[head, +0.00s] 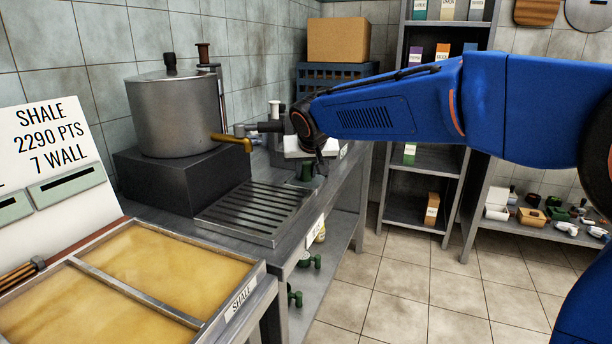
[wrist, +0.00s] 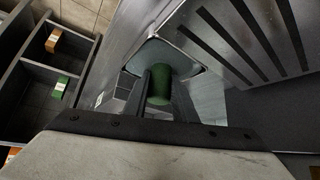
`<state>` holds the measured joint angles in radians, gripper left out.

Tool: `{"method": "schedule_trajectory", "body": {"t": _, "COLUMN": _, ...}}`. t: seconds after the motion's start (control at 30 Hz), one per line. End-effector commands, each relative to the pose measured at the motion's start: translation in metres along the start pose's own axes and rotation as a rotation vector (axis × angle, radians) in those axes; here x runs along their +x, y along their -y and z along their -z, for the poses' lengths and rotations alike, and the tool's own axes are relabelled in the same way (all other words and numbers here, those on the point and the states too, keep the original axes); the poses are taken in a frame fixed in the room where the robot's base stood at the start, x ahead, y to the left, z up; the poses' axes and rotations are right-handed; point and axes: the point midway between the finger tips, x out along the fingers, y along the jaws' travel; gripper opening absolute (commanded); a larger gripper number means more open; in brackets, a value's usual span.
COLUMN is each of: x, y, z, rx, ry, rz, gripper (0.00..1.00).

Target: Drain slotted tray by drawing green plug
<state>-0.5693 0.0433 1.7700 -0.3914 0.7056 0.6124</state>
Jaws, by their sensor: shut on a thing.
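The slotted tray (head: 256,211) is a grey metal drain tray with dark slots, set on the counter right of the black stand. Its slots also show at the upper right of the wrist view (wrist: 262,38). The green plug (wrist: 159,88) is a short green cylinder between my gripper's dark fingers in the wrist view. In the head view the green plug (head: 306,172) is small and partly hidden under my gripper (head: 313,170). My gripper points down past the tray's far right corner and is shut on the plug. Whether the plug is still seated cannot be told.
A steel pot (head: 175,112) with a brass spout (head: 232,140) stands on a black block. A tray of yellowish liquid (head: 165,262) is at the front left. Open shelves (head: 425,160) stand behind my arm. The tiled floor (head: 400,285) at right is clear.

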Motion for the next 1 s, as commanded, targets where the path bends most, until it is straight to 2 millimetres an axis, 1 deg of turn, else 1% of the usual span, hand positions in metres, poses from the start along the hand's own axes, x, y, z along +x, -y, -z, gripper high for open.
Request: {"method": "schedule_trajectory", "body": {"t": 1.0, "x": -0.013, "y": 0.000, "z": 0.011, "rx": 0.000, "ry": -0.002, "rz": 0.001, "gripper": 0.00}}
